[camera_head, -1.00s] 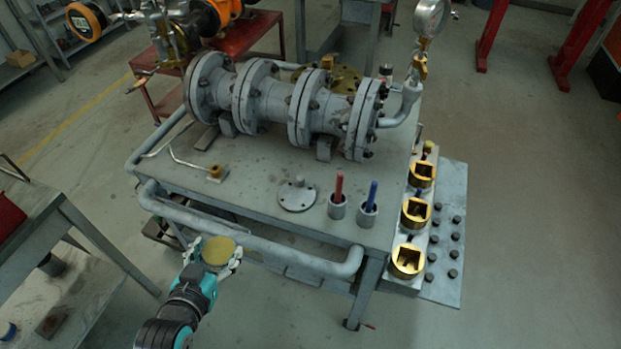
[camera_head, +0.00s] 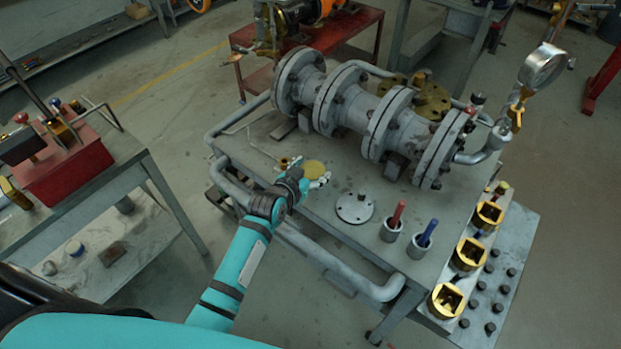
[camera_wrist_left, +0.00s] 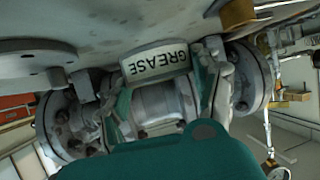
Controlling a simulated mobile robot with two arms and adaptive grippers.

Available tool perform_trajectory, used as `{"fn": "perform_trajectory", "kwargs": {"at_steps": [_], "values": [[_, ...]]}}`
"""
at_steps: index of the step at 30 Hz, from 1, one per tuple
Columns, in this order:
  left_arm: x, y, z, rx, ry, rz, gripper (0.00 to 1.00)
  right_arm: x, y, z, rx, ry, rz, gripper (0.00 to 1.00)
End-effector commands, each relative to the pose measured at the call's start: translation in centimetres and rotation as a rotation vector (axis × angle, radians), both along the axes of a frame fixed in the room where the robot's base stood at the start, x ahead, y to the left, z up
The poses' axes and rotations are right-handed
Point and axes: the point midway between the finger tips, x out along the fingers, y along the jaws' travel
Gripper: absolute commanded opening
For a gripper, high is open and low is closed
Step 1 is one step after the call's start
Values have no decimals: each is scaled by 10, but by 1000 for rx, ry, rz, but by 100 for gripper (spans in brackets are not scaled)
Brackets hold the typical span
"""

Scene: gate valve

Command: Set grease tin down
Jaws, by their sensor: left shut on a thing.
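The grease tin shows its yellow lid (camera_head: 315,169) in the head view and its white label reading GREASE (camera_wrist_left: 157,62) in the left wrist view. My left gripper (camera_head: 312,178) is shut on the tin, with a finger on each side of it; its fingers also show in the left wrist view (camera_wrist_left: 165,80). The tin is over the left front part of the grey workbench (camera_head: 330,240). I cannot tell whether its base touches the bench top. My right gripper is not in view.
The flanged valve pipe (camera_head: 365,115) lies behind. A pipe rail (camera_head: 330,265) runs along the bench front.

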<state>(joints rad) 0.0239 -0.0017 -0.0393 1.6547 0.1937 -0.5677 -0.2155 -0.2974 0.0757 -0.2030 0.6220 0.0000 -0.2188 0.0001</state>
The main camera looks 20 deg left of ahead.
Motion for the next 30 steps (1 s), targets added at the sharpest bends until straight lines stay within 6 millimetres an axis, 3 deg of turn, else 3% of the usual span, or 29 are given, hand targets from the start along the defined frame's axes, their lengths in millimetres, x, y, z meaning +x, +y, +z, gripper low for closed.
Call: {"fn": "perform_trajectory", "kwargs": {"at_steps": [6,18,19,24,30], "values": [[-1,0,-28,0,2,0,25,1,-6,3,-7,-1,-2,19],[-1,0,-35,1,0,0,25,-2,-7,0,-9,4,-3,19],[-1,0,-34,0,1,0,69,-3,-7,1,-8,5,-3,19],[-1,0,-34,0,2,0,89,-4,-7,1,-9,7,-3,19],[-1,0,-34,0,2,0,89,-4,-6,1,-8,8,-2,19]]}}
